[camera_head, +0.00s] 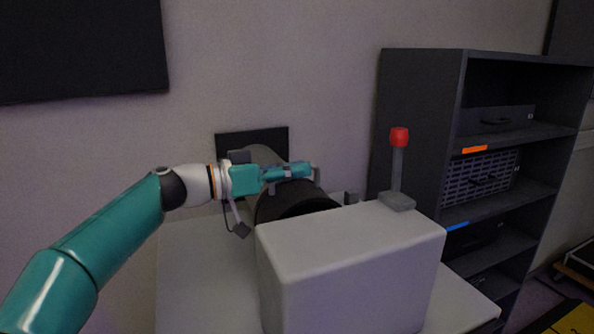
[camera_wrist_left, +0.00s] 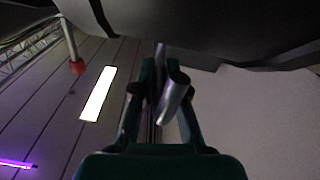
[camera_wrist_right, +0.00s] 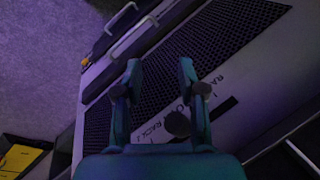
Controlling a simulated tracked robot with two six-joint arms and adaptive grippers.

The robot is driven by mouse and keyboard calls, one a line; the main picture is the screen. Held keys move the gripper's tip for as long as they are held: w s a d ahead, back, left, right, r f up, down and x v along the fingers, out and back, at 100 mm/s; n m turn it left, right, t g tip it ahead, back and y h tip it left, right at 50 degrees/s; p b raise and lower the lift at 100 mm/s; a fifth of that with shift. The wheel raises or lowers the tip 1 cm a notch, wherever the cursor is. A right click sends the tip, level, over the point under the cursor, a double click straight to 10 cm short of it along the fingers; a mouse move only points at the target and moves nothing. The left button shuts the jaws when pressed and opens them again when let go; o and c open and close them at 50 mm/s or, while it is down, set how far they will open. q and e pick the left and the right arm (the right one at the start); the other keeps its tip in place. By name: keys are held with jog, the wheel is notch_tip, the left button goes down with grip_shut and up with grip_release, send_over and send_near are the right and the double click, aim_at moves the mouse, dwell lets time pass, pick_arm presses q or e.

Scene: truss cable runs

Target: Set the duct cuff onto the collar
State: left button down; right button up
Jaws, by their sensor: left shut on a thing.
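The duct cuff (camera_head: 290,200) is a wide dark ring on the end of a grey-beige duct (camera_head: 262,157), against the back of a white box (camera_head: 350,265). My left gripper (camera_head: 308,171) lies across the top of the cuff in the head view. In the left wrist view the left gripper (camera_wrist_left: 160,82) is shut on a thin grey metal piece (camera_wrist_left: 160,55) beneath a large dark rounded body, apparently the cuff. I cannot make out the collar; the box and cuff hide that area. My right gripper (camera_wrist_right: 160,78) is open and empty, above a dark grated panel.
A lever with a red knob (camera_head: 399,137) stands on the box's right rear corner. A dark shelf (camera_head: 420,125) with bins stands at the right. A black wall plate (camera_head: 252,141) is behind the duct. A light tabletop (camera_head: 195,285) has free room left of the box.

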aim_at(301, 195)
pick_arm(q)
jog(key=s+b, duration=0.1)
jog(key=b, duration=0.1)
jog(key=s+d+f+b, duration=0.1)
jog(key=b, duration=0.1)
jog(key=shift+s+d, duration=0.1)
jog(key=shift+s, duration=0.2)
jog(key=s+b, duration=0.1)
jog(key=s+d+b, duration=0.1)
jog(key=s+r+b, duration=0.1)
jog(key=shift+s+d, duration=0.15)
jog(key=c, duration=1.2)
grip_release()
jog(key=shift+s, duration=0.1)
jog(key=v, duration=1.2)
